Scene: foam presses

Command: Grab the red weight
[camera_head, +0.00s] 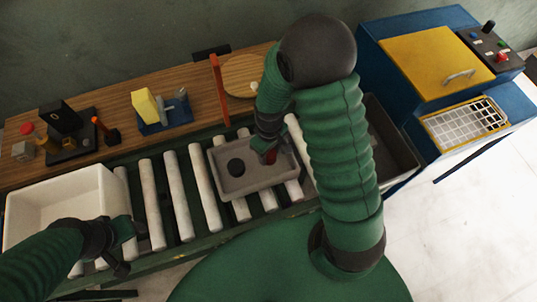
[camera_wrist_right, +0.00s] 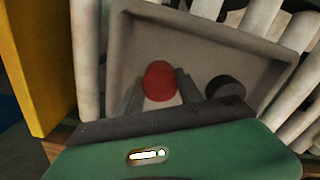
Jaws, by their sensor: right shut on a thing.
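The red weight (camera_wrist_right: 160,81) sits between the fingers of my right gripper (camera_wrist_right: 160,92) in the right wrist view. In the head view only a small part of the red weight (camera_head: 270,157) shows beneath my right gripper (camera_head: 268,150). The gripper is shut on it, inside the grey tray (camera_head: 236,190). A black round weight (camera_head: 235,167) lies in the tray beside it; it also shows in the wrist view (camera_wrist_right: 225,87). I cannot tell whether the red weight touches the tray floor. My left gripper (camera_head: 126,244) is near the white bin (camera_head: 35,205); its fingers are unclear.
The tray rests on a roller conveyor (camera_head: 180,195). A dark bin (camera_head: 395,150) is right of my right arm. A blue and yellow machine (camera_head: 430,60) stands at the right. A wooden bench (camera_head: 130,95) with tools and a red upright bar (camera_head: 219,90) runs behind.

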